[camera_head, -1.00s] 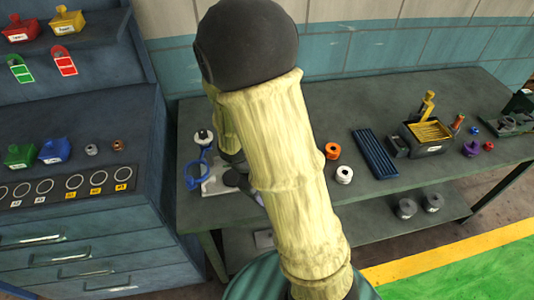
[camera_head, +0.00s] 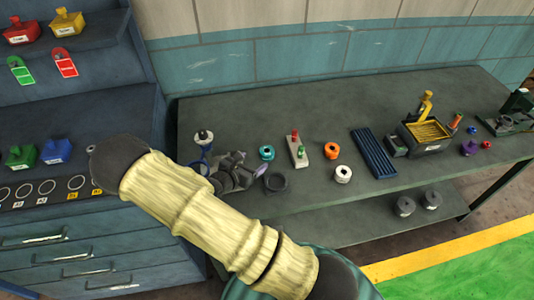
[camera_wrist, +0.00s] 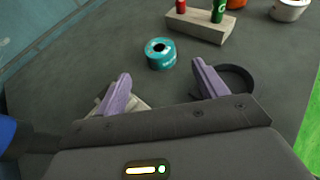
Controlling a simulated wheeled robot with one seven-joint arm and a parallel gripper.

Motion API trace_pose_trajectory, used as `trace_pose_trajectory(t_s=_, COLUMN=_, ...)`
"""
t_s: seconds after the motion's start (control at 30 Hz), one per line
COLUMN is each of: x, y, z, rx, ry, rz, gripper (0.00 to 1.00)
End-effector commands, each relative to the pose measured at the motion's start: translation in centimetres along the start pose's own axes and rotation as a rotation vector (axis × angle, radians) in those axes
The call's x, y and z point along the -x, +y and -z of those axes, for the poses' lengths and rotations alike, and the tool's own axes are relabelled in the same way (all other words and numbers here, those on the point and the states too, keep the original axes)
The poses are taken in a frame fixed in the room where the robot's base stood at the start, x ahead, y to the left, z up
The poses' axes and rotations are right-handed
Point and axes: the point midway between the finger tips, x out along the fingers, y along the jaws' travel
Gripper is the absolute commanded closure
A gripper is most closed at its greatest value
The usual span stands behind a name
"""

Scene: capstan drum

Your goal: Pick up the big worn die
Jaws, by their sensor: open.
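No label shows which round piece is the big worn die, so I cannot tell for sure. A teal ring-like piece (camera_head: 266,152) stands on the bench. It also shows in the wrist view (camera_wrist: 161,53), just ahead of my gripper. A dark open ring (camera_head: 276,183) lies nearer the bench front; in the wrist view (camera_wrist: 247,80) it is partly hidden behind the right finger. An orange ring (camera_head: 331,150) and a white ring (camera_head: 343,174) stand farther right. My gripper (camera_wrist: 161,70) is open and empty, with its purple fingers spread low over the bench.
A block with red and green pegs (camera_head: 298,150) stands right of the teal piece. A blue ribbed tray (camera_head: 373,153) and a yellow-filled box (camera_head: 427,136) are farther right. Two grey rolls (camera_head: 405,206) are on the lower shelf. A blue-handled item (camera_head: 197,165) is left of my gripper.

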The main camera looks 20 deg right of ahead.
Motion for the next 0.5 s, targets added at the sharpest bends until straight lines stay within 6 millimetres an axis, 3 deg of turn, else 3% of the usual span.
trace_pose_trajectory(t_s=0.27, x=-1.1, y=-0.1, z=-0.1, rx=-0.001, ry=0.001, rz=0.005, gripper=0.28)
trace_pose_trajectory(t_s=0.5, x=-5.1, y=-0.2, z=-0.2, rx=-0.001, ry=0.000, rz=0.006, gripper=0.28)
